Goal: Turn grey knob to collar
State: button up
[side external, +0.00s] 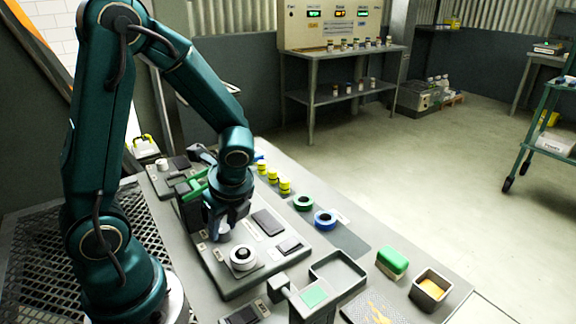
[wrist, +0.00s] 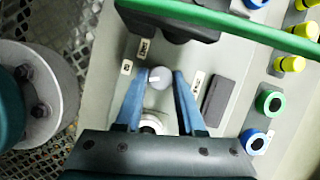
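A round grey knob (wrist: 159,77) with a short white pointer mark shows in the wrist view. My gripper (wrist: 161,74) is open, pointing down, with one blue finger on each side of the knob. A small gap shows at the right finger; I cannot tell whether the left finger touches. In the side view my gripper (side external: 222,226) is low over the panel and largely hides the knob. A white round fitting with a ringed base (side external: 243,257) stands nearer that camera on the panel; it shows partly behind my gripper body in the wrist view (wrist: 152,122). I cannot tell which part is the collar.
A green bar (wrist: 230,22) on a dark block crosses above the knob in the wrist view. A dark pad (wrist: 218,100) lies right of the right finger. Green (side external: 303,203) and blue (side external: 325,220) rings and several yellow pieces stand farther right.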

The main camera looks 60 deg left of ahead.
grip_shut()
jog(key=shift+n, duration=0.3)
jog(key=n+g, duration=0.1)
jog(key=n, duration=0.2)
jog(key=shift+w+g, duration=0.15)
jog(key=shift+g, duration=0.15)
jog(key=shift+w+a+n+g+h, duration=0.1)
jog(key=shift+n+g+h, duration=0.5)
jog(key=shift+n, duration=1.3)
jog(key=o, duration=0.9)
grip_release()
